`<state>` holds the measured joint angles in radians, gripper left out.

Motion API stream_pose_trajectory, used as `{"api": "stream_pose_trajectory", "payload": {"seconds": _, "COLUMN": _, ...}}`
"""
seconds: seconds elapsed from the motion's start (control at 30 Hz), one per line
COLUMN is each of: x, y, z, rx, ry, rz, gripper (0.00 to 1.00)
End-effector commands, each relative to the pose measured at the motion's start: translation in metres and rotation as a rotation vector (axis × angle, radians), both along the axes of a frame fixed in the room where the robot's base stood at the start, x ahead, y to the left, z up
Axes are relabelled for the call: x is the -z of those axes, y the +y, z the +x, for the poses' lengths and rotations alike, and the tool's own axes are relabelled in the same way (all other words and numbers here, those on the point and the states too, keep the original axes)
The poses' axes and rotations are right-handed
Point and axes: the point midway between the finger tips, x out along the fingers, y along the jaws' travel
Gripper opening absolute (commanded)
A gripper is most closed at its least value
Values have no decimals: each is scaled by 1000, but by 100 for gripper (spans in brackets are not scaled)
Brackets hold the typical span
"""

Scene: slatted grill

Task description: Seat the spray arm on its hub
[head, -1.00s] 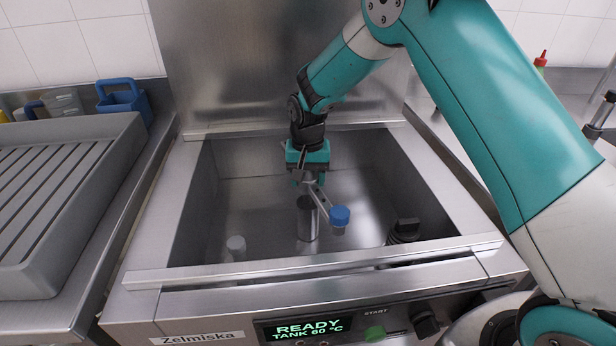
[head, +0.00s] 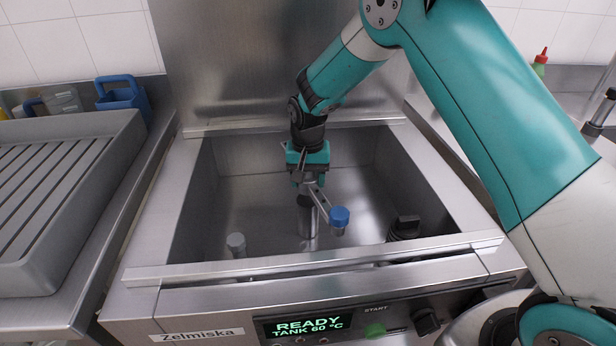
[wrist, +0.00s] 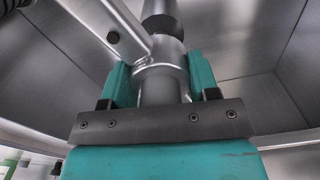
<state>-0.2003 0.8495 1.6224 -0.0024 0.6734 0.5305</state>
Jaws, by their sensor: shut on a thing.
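My gripper (head: 307,180) points down inside the steel tank and is shut on the spray arm (head: 321,201). The hub (head: 307,224) is an upright metal post with a dark top, directly below my gripper. Its dark tip (wrist: 160,18) shows just past the collar in the wrist view. I cannot tell whether collar and hub touch.
The tank's front rim (head: 290,270) lies close before the hub. A grey-capped peg (head: 236,241) stands at front left and a black fitting (head: 404,229) at front right. A slatted grey tray (head: 60,200) is left of the tank. The panel display (head: 308,327) reads READY.

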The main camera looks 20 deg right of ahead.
Motion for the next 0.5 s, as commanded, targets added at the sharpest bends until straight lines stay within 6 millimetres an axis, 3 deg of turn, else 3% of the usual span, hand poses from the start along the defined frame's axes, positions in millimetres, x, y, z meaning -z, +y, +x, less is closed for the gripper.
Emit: {"api": "stream_pose_trajectory", "payload": {"seconds": 0.5, "x": 13, "y": 0, "z": 1, "rx": 0, "ry": -2, "rz": 0, "gripper": 26}}
